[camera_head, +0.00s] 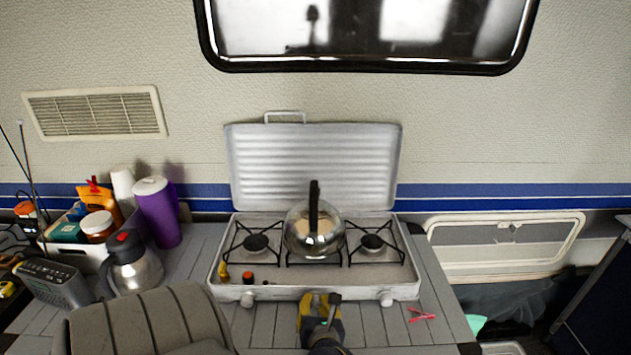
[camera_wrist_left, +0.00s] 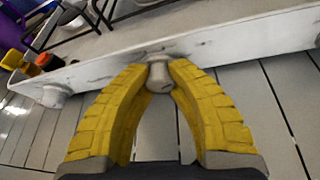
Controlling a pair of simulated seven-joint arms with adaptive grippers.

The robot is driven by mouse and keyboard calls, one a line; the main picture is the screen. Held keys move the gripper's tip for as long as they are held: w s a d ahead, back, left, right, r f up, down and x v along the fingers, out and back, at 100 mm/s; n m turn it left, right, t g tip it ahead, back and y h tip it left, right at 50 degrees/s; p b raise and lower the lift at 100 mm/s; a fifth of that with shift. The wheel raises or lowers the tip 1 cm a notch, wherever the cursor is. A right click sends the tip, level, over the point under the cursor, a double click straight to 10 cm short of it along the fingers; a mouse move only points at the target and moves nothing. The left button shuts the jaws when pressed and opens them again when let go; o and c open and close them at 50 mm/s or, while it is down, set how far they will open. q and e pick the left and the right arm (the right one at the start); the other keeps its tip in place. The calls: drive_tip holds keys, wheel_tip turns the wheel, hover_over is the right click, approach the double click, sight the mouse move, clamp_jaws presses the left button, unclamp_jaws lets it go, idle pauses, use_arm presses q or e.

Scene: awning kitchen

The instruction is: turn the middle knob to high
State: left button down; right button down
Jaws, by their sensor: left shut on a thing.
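The camp stove (camera_head: 330,288) has a row of knobs along its pale front face. My left gripper (camera_head: 318,300), with yellow fingers, is at the middle of that face and covers the middle knob in the head view. In the left wrist view its fingers (camera_wrist_left: 160,75) are shut on the grey middle knob (camera_wrist_left: 158,82), one fingertip on each side. The left knob (camera_head: 248,298) and right knob (camera_head: 386,298) are free. I cannot read any setting marks. My right gripper is not in view.
A glass kettle (camera_head: 303,240) with a black handle stands on the stove's middle. The lid (camera_head: 315,165) is raised behind it. A steel jug (camera_head: 133,268), purple pitcher (camera_head: 158,212) and seat back (camera_head: 150,325) are at the left. A pink clip (camera_head: 421,315) lies at the right.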

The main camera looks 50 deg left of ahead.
use_arm(q)
drive_tip(key=shift+s+n+t+h, duration=0.1)
drive_tip(key=shift+n+t+h, duration=0.95)
drive_tip(key=shift+n, duration=0.85)
drive_tip(key=c, duration=1.1)
unclamp_jaws()
drive_tip(key=shift+v, duration=3.75)
